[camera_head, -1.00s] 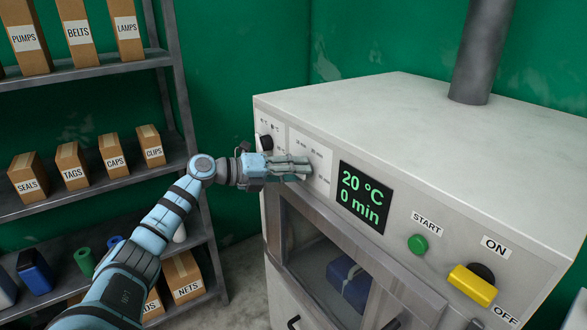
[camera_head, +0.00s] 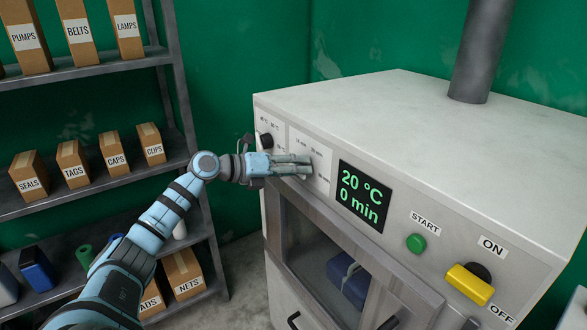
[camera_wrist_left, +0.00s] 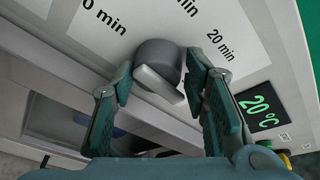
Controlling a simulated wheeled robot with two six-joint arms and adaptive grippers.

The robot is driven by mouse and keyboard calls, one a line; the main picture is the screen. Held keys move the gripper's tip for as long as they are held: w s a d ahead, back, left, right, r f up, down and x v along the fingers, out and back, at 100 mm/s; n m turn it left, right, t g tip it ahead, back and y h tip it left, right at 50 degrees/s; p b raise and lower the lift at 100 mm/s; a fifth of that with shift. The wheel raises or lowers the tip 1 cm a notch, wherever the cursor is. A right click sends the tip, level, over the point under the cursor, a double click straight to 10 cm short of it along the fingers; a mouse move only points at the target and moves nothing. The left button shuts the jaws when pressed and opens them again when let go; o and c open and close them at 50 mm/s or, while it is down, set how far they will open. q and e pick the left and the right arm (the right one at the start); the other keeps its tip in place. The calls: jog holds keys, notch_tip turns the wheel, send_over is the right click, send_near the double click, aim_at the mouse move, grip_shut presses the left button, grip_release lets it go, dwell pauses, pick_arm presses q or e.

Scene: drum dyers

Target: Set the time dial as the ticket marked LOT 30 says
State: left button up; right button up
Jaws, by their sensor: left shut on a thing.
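The time dial (camera_wrist_left: 155,58) is a grey round knob with a pale bar-shaped pointer, seen in the left wrist view on a panel (camera_wrist_left: 85,28) marked in minutes. A "20 min" mark shows right of it. My left gripper (camera_head: 303,167) reaches the front of the machine and hides most of the dial in the head view. The display (camera_head: 364,195) reads 20 °C and 0 min. No ticket marked LOT 30 shows. My right gripper is not in view.
A dark temperature knob (camera_head: 267,140) sits left of the time panel. The green START button (camera_head: 416,243) and yellow ON/OFF switch (camera_head: 470,284) are to the right. Below is the machine's windowed door (camera_head: 335,262). Shelves of labelled boxes (camera_head: 70,158) stand at left.

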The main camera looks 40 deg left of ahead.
pick_arm(q)
jog(key=o, duration=1)
jog(key=shift+s+d+f, duration=0.1)
jog(key=shift+d+f, duration=0.05)
jog(key=shift+f, duration=0.35)
jog(key=shift+o, duration=0.2)
jog(key=shift+r, duration=0.1)
notch_tip(320, 180, up, 10)
jog(key=shift+r, duration=0.1)
jog(key=shift+d, duration=0.1)
jog(key=shift+w+a+f, duration=0.2)
jog(key=shift+a, duration=0.05)
jog(key=shift+s, duration=0.1)
